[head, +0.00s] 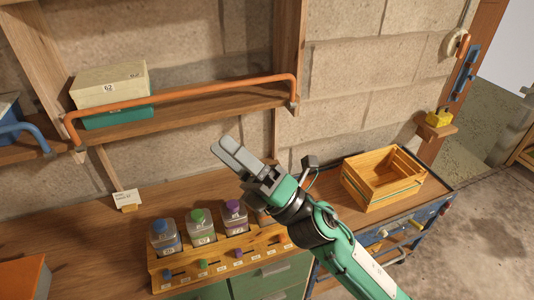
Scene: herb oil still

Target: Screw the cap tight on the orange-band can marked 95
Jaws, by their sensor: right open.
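My right gripper (229,150) is raised above the workbench, in front of the wall, with empty jaws. It is left of the wooden crate and above the can rack. The wooden rack (222,264) holds clear cans: a blue-capped one (164,237), a green-capped one (201,227) and a purple-capped one (235,216). I cannot make out an orange-band can marked 95; my right gripper and arm hide the rack's right end. Small blue, green and purple pieces sit along the rack's front. My left gripper is out of view.
A shelf with an orange rail (185,97) carries a box marked 62 (108,84). A slatted crate (381,179) stands on the bench at right. A small card (127,199) stands behind the rack. An orange box (24,277) is at lower left. The bench left of the rack has free room.

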